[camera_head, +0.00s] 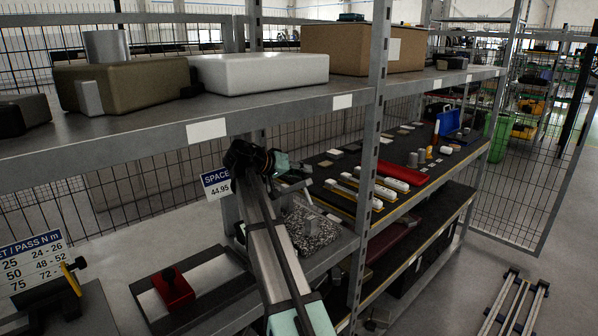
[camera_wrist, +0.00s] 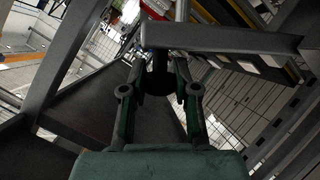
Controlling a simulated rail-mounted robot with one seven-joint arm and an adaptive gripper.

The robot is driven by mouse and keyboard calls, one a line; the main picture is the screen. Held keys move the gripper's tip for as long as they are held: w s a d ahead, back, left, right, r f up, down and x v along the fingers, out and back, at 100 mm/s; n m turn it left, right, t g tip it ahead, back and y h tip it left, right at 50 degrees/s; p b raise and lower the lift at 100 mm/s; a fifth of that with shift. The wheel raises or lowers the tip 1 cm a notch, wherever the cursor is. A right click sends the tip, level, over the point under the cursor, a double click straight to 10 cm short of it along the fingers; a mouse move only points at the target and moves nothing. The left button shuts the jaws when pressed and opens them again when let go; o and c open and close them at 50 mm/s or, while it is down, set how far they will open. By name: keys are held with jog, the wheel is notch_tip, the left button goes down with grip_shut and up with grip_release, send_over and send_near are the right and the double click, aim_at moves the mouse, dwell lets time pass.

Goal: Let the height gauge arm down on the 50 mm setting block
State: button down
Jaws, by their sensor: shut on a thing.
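In the wrist view my gripper (camera_wrist: 158,82) is shut on a dark round knob (camera_wrist: 159,78) between its two fingers. A grey bar (camera_wrist: 222,41) with a squared end lies just beyond the knob; it may be the height gauge arm. In the head view my gripper (camera_head: 294,176) is small and dark at the end of my arm, above a speckled grey block or plate (camera_head: 312,232) on the lower bench. A thin pale upright piece shows near it. I cannot make out the 50 mm setting block or whether anything touches it.
A sign reading SPACER 44.95 (camera_head: 217,185) stands left of my gripper. A shelf post (camera_head: 372,130) and upper shelf edge (camera_head: 190,135) are close by. A red block (camera_head: 174,287) sits on a dark frame at the lower left. Parts and a red tray (camera_head: 403,172) fill the right shelf.

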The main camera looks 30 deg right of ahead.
jog(key=shift+s, duration=0.1)
jog(key=c, duration=0.9)
grip_release()
jog(key=shift+o, duration=0.2)
jog(key=v, duration=1.2)
